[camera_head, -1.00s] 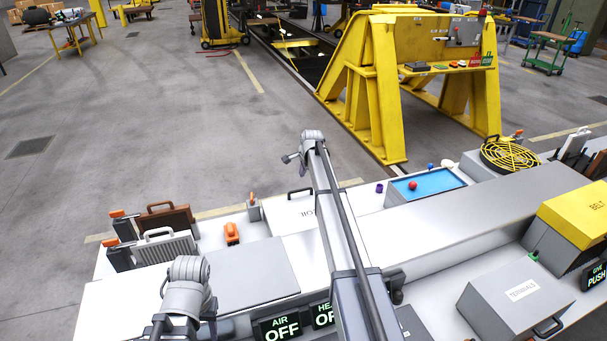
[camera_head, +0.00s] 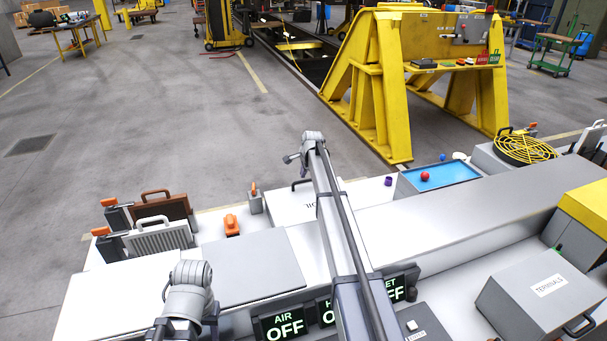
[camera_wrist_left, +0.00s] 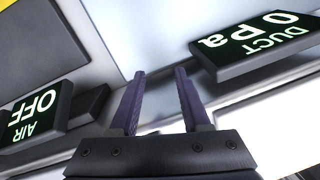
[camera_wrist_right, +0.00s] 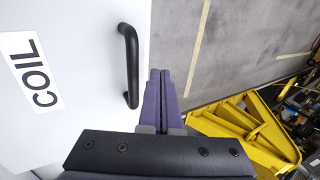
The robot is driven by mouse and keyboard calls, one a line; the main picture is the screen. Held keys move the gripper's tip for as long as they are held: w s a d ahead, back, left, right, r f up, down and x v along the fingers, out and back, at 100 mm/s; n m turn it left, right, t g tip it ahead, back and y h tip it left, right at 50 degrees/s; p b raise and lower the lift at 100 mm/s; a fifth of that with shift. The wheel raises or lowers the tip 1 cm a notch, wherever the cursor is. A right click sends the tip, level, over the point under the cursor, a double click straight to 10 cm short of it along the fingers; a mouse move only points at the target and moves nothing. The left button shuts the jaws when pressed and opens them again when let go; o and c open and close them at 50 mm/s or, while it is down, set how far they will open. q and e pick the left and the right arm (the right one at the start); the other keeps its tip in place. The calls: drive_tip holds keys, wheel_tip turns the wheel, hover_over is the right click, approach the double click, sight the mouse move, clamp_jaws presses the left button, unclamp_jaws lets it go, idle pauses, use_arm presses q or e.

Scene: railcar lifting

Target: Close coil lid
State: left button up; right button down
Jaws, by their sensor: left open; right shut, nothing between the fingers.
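The white coil lid (camera_wrist_right: 75,85) with its COIL label fills the left of the right wrist view. Its black handle (camera_wrist_right: 130,65) is near the lid's edge. In the head view the lid (camera_head: 290,207) is partly hidden behind my right arm, and its handle (camera_head: 301,184) shows at the far edge. I cannot tell how far the lid is raised. My right gripper (camera_wrist_right: 160,72) is shut and empty, just right of the handle in its wrist view and apart from it. My left gripper (camera_wrist_left: 160,72) is open and empty, over the front panel near the AIR OFF display (camera_wrist_left: 36,115).
A blue tray (camera_head: 470,172) with a red ball and a yellow fan guard (camera_head: 524,149) are right of the lid. A TERMINALS box (camera_head: 535,300) is front right. A yellow stand (camera_head: 385,100) is behind the bench.

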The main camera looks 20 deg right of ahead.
idle(0.4)
use_arm(q)
wheel_tip(320, 180, up, 7)
drive_tip(key=p, duration=0.7)
use_arm(e)
drive_tip(key=v, duration=0.7)
drive_tip(key=shift+s+r, duration=0.15)
drive_tip(key=shift+r, duration=0.2)
use_arm(q)
drive_tip(key=shift+s+f, duration=0.1)
use_arm(e)
drive_tip(key=shift+f, duration=0.1)
